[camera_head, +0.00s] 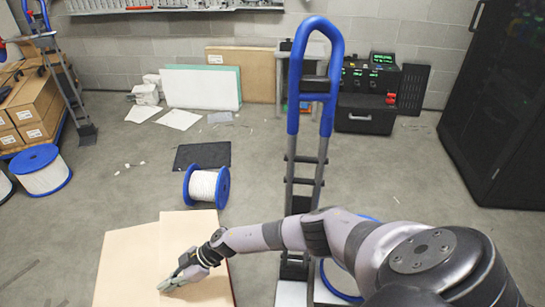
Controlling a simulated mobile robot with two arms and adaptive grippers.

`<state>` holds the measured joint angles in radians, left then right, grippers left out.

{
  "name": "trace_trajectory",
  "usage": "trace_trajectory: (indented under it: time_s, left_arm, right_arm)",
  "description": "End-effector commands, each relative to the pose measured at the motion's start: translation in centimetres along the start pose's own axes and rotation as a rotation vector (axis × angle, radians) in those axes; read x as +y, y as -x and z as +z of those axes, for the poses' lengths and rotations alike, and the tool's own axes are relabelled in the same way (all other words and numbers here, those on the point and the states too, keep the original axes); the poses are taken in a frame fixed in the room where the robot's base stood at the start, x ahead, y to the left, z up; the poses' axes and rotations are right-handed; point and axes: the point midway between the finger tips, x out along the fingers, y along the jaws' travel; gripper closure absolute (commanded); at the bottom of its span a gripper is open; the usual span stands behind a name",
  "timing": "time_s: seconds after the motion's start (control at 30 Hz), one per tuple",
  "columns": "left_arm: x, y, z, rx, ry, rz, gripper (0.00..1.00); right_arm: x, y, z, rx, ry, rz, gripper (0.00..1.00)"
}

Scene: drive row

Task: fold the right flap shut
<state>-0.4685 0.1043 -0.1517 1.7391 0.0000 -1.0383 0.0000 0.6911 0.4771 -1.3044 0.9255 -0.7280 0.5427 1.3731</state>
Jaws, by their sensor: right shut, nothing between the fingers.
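A cardboard box top (128,262) shows at the bottom left, cut off by the lower picture edge. Its right flap (195,228) appears as a pale tan panel beside the left panel, with a seam between them. I cannot tell whether the right flap lies fully flat. My right gripper (170,284) is shut and empty, over the right flap near the seam, and looks close to or touching it. The gripper and forearm hide part of the flap. My left gripper is not in view.
A blue hand truck (322,98) stands upright just right of the box, behind my right arm. A white cable spool (207,186) with blue rims and a black mat (202,155) lie on the floor beyond the box. A black cabinet (500,110) stands at right.

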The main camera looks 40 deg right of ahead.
Motion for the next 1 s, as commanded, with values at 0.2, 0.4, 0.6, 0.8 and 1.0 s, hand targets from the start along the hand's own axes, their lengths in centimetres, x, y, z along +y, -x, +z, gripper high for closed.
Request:
trace_trajectory:
  time_s: [0.2,0.4,0.6,0.8,1.0]
  left_arm:
    - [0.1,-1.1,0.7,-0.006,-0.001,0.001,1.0]
    - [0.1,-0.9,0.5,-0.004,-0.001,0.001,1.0]
    - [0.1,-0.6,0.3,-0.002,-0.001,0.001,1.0]
    - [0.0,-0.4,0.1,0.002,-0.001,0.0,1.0]
    - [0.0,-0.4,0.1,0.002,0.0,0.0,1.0]
  right_arm:
    - [0.1,-1.8,1.2,-0.107,0.003,0.0,1.0]
    - [-0.1,-3.1,2.5,-0.11,-0.003,0.001,1.0]
    - [0.0,-3.7,3.1,-0.108,-0.002,0.0,1.0]
    - [0.0,-3.8,3.3,-0.109,-0.002,0.001,1.0]
    - [0.0,-3.8,3.3,-0.109,-0.002,0.0,1.0]
